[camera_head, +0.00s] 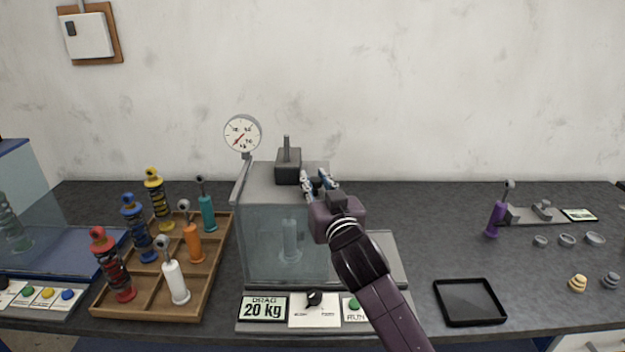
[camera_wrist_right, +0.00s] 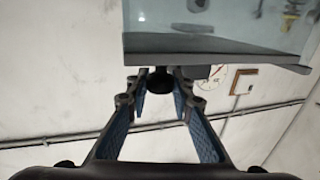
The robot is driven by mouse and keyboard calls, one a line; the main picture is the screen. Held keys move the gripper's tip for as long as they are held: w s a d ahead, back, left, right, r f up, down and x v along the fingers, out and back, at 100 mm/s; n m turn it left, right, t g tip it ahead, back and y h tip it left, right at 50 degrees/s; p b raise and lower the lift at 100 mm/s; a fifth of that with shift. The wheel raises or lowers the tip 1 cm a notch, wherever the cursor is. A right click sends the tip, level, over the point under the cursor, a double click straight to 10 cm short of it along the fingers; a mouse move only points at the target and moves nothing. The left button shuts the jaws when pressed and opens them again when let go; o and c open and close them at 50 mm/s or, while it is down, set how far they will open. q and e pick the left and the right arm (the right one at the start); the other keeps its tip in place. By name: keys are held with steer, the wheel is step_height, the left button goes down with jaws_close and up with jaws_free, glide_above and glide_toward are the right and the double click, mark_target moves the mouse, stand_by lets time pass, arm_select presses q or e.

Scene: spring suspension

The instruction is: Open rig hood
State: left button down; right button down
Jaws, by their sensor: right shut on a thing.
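The rig hood (camera_head: 262,235), a clear box with a grey top, stands down over the rig base (camera_head: 385,262). A pale damper (camera_head: 290,240) shows through its front wall. My right gripper (camera_head: 320,183) is at the right part of the hood's top. In the right wrist view, my right gripper (camera_wrist_right: 158,74) has its fingertips closed around a dark round knob (camera_wrist_right: 160,82) by the edge of the hood (camera_wrist_right: 215,45). The knob is hidden by the gripper in the head view. My left gripper is not in view.
A dial gauge (camera_head: 242,133) and a dark block (camera_head: 288,166) rise at the hood's top. A wooden rack (camera_head: 150,312) of colored dampers stands left. A black tray (camera_head: 470,322) and a purple damper (camera_head: 497,214) are right.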

steer(key=d+p, duration=0.4)
steer(key=d, duration=1.5)
steer(key=shift+d, duration=0.1)
steer(key=c, duration=1.7)
jaws_free()
steer(key=shift+o, duration=0.2)
steer(key=shift+s, duration=0.1)
steer(key=v, duration=1.1)
steer(key=shift+s, duration=0.4)
